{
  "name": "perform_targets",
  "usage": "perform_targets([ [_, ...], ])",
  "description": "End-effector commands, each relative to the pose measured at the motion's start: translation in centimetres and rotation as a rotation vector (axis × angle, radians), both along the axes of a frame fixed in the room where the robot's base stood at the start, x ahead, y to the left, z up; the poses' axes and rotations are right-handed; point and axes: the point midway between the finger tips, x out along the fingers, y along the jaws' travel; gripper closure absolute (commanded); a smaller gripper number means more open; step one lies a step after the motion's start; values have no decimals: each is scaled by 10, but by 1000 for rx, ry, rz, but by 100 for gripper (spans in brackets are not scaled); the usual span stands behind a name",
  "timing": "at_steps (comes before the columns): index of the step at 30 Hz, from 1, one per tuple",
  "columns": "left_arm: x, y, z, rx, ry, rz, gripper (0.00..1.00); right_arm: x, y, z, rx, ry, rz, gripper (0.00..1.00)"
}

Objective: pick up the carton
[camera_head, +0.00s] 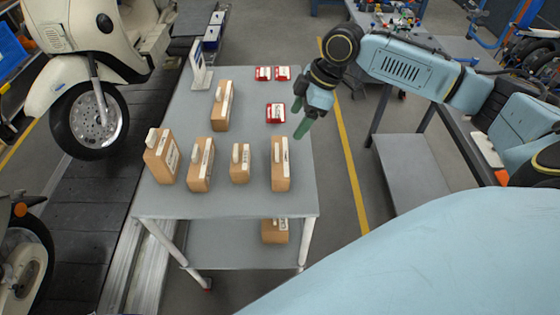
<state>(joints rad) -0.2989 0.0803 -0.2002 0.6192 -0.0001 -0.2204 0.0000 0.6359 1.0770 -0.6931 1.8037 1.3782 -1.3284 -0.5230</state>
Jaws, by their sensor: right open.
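Several brown cartons with white labels stand on the grey table. Four are in the front row: a tilted-looking one at the left (158,162), a second carton (198,172), a small carton (240,168) and a taller carton (281,170) at the right. Another carton (221,110) stands behind them. Which one is the task's carton I cannot tell. My right gripper (301,119) is open and empty, above the table's right edge, behind and right of the front row's right carton and apart from it. My left gripper is not in view.
Red boxes (275,113) lie on the grey table (230,203), near its right side and back. A white stand device (200,68) is at the back left. Another carton (268,232) is on the lower shelf. Scooters on the slat conveyor (85,215) stand left; another table (415,165) is right.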

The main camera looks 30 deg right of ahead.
Motion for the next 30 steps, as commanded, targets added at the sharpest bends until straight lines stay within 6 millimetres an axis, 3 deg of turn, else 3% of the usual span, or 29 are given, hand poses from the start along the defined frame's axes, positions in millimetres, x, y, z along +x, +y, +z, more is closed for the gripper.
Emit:
perform_targets([
  [4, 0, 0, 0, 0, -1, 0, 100, 6, -7, 2, 9, -3, -11, 29],
  [12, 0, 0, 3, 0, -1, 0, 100, 15, 10, -45, 10, -1, -11, 29],
  [22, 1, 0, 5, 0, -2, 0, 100, 22, 20, -73, 10, -3, -11, 29],
  [30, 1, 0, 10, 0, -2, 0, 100, 28, 33, -108, 9, -2, -12, 29],
])
